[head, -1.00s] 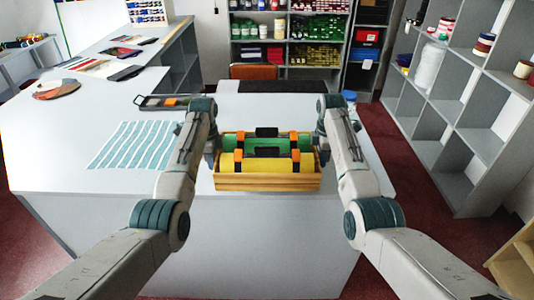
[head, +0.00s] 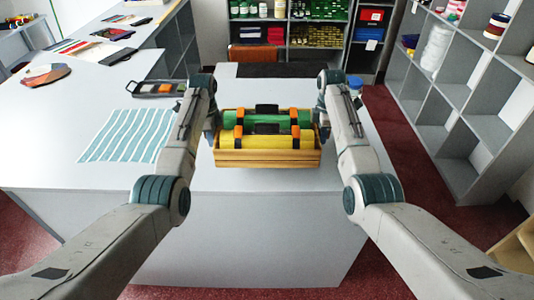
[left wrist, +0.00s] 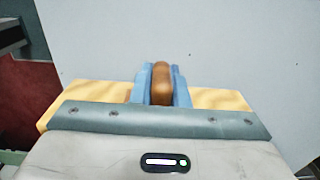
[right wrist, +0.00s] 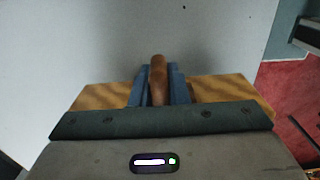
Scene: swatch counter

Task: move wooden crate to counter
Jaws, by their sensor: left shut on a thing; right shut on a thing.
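The wooden crate (head: 268,158) is between my two arms in the head view, over the near edge of the white counter (head: 235,95). It holds a green roll (head: 300,117) and a yellow roll (head: 270,143) with orange and black bands. My left gripper (left wrist: 161,85) is shut on a brown handle at one end of the crate. My right gripper (right wrist: 158,80) is shut on the brown handle at the other end. The crate looks level. I cannot tell whether its underside touches the counter.
A striped cloth sheet (head: 125,135) lies left of the crate. Beyond it is a dark tray (head: 158,88) with an orange item. A blue-lidded jar (head: 354,83) stands behind my right arm. Grey shelving (head: 465,95) stands on the right.

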